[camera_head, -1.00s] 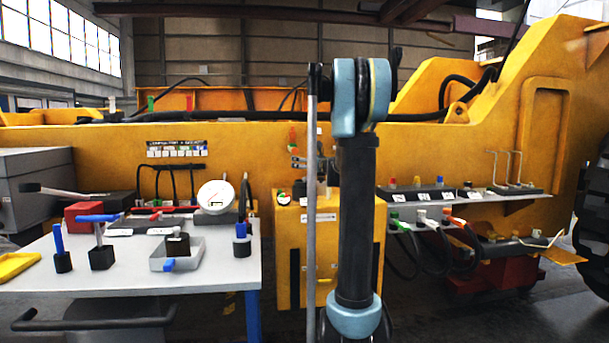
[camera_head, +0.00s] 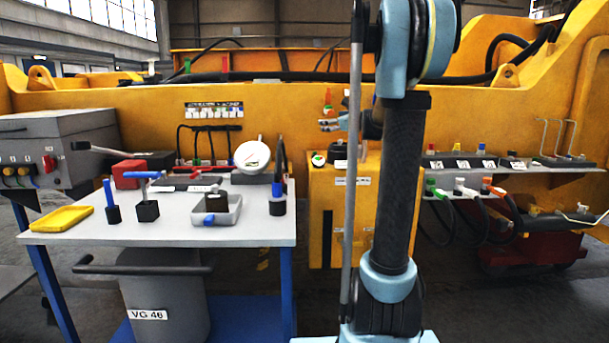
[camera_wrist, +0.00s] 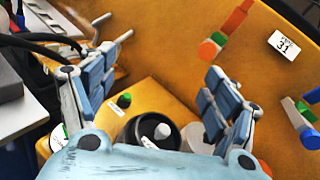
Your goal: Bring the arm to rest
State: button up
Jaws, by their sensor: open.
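My arm (camera_head: 402,180) stands upright right of centre in the head view, beside a thin grey pole. My gripper (camera_wrist: 160,90) is open and empty in the wrist view, its two blue-and-grey fingers spread wide apart. Between and beyond the fingers are a black round knob (camera_wrist: 150,131) with a pale top and a small green button (camera_wrist: 124,100), both on a yellow cabinet.
A grey worktable (camera_head: 265,228) at left carries a yellow tray (camera_head: 62,218), a red box (camera_head: 128,174), a grey bin (camera_head: 217,210) and a white dial (camera_head: 252,156). A shelf (camera_head: 560,167) with coloured connectors is at right. A large yellow machine body (camera_head: 300,100) spans behind.

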jog(key=s+a+f+n+g, duration=0.3)
jog(key=s+f+n, duration=0.2)
jog(key=s, duration=0.4)
jog(key=s+a+f+n+g+h, duration=0.1)
jog(key=s+a+f+n+g, duration=0.1)
jog(key=s+f+n, duration=0.55)
jog(key=s+a+f+n+g, duration=0.3)
jog(key=s+f+n, duration=0.1)
jog(key=s, duration=0.7)
jog(key=s+d+f+n+g+h, duration=0.1)
jog(key=s+d+f+n+h, duration=0.1)
jog(key=s+f, duration=0.4)
jog(key=s+d+f+n+g+h, duration=0.2)
jog(key=s+d+f+n, duration=0.2)
jog(key=s, duration=0.6)
jog(key=s+d+f+n+g+h, duration=0.1)
jog(key=s+d+f+n+h, duration=0.1)
jog(key=s+f+n, duration=0.3)
notch_tip(320, 180, down, 3)
jog(key=s+d, duration=0.1)
jog(key=s, duration=0.2)
jog(key=shift+d+g+h, duration=0.25)
jog(key=shift+g+h, duration=0.05)
jog(key=shift+g, duration=0.1)
jog(key=shift+w, duration=0.1)
jog(key=shift+w+f, duration=0.15)
jog(key=shift+w, duration=0.3)
